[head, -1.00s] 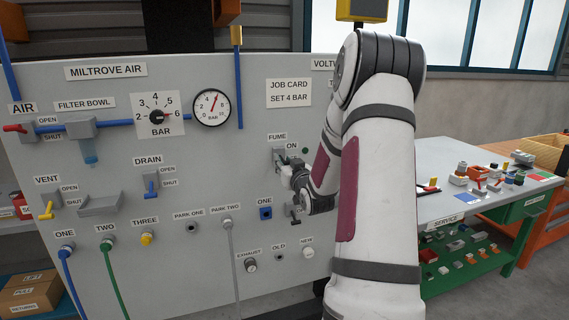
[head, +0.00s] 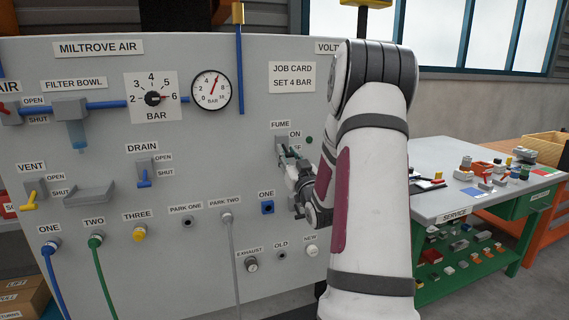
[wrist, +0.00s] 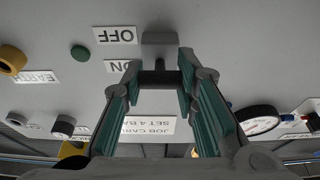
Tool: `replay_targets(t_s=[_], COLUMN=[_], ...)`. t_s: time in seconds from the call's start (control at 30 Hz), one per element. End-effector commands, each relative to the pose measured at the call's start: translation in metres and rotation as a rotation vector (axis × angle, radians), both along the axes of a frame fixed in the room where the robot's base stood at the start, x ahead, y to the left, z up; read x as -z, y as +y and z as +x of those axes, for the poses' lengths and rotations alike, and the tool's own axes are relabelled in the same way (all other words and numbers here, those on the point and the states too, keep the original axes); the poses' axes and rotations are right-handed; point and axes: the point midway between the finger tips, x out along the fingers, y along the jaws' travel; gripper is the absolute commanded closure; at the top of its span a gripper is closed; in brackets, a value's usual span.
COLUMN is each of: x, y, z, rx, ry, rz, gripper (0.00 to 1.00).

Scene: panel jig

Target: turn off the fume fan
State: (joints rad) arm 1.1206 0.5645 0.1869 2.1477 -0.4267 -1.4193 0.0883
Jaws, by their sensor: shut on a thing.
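The fume switch (head: 281,144) is a grey block on the panel under the FUME label, with an ON label (head: 295,133) beside it. My gripper (head: 291,171) reaches it from below right in the head view. In the wrist view, which shows the panel upside down, my gripper (wrist: 158,76) has its green-padded fingers shut on the dark lever (wrist: 158,77) of the switch. The lever appears level with the ON label (wrist: 122,67); the OFF label (wrist: 114,35) lies further up that picture. Its exact position is hard to judge. A dark green round lamp (wrist: 80,52) sits beside the labels.
The panel also carries a drain valve (head: 145,174), a pressure gauge (head: 211,90) and a blue socket (head: 267,207) close to my wrist. A job card (head: 292,77) is above the switch. A service bench (head: 436,209) with small parts stands at the right.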

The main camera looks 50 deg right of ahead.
Motion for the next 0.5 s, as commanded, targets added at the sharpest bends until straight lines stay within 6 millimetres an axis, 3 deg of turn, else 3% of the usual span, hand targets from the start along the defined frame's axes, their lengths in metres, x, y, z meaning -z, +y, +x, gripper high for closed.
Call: replay_targets(t_s=[0.5], x=[0.0034], y=[-0.0005], z=[0.0015], rx=[-0.002], ry=[-0.079], rz=[-0.051], gripper=[1.0])
